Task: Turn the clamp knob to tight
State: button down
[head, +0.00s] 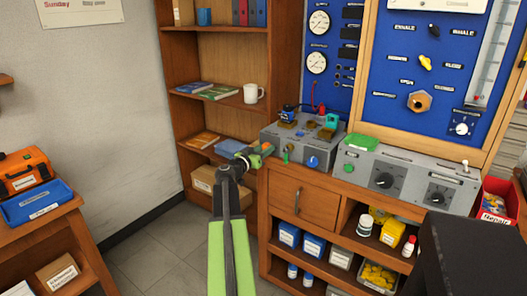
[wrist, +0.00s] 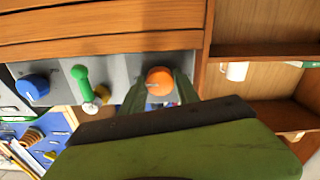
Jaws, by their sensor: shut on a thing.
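An orange round knob (wrist: 159,76) sits on the front of the grey bench box (head: 270,131). In the wrist view my gripper (wrist: 160,88) has one finger on each side of the knob and is shut on it. In the head view my gripper (head: 261,153) is at the left end of the box's front, and the knob is mostly hidden by the fingers. I cannot read a label or tell how far the knob is turned.
Beside the knob are a green lever (wrist: 82,86) and a blue knob (wrist: 33,87). A second grey box (head: 409,183) with black dials stands to the right. A wooden drawer (head: 303,202) lies below. A shelf with a white mug (head: 253,94) stands behind.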

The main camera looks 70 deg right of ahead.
jog(key=shift+w, duration=0.25)
jog(key=c, duration=0.9)
grip_release()
jog(key=shift+f, duration=0.1)
jog(key=shift+c, duration=0.2)
jog(key=shift+o, duration=0.2)
jog(key=shift+s, duration=0.1)
jog(key=shift+a, duration=0.1)
jog(key=v, duration=1.7)
jog(key=shift+a, duration=0.15)
